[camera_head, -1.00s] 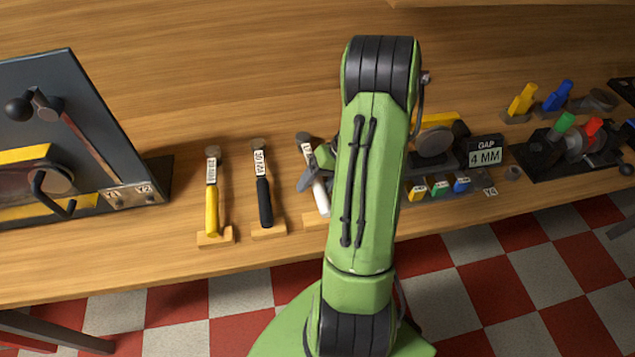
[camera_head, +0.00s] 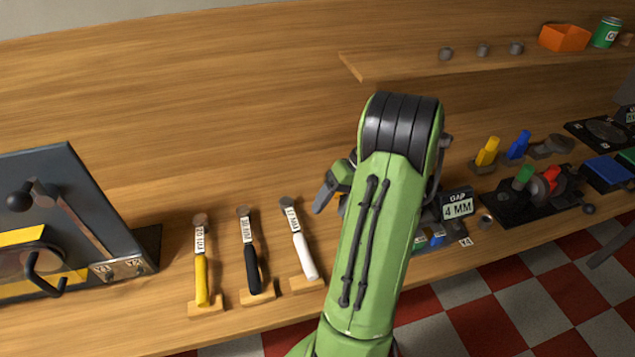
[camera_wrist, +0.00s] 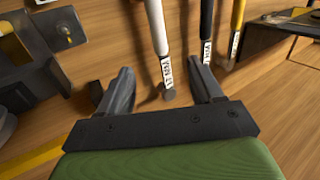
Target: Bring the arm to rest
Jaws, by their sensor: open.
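My green arm stands over the bench in the head view, and its elbow and forearm hide part of the fixtures behind it. My gripper (camera_wrist: 165,88) is open in the wrist view, its two dark fingers apart with nothing held. In the head view only one grey finger shows, left of the arm. The white-handled tool (camera_head: 302,245) lies on its wooden block, and in the wrist view (camera_wrist: 158,35) its head end reaches toward the gap between my fingertips. I cannot tell how high my fingers are above it.
Black (camera_head: 250,255) and yellow (camera_head: 201,270) handled tools lie to the left, beside a dark upright panel (camera_head: 75,200). Right of my arm are the gap sign (camera_head: 457,204), a black fixture (camera_head: 505,208), and yellow (camera_head: 487,152) and blue (camera_head: 519,146) pieces. A shelf (camera_head: 430,66) overhangs behind.

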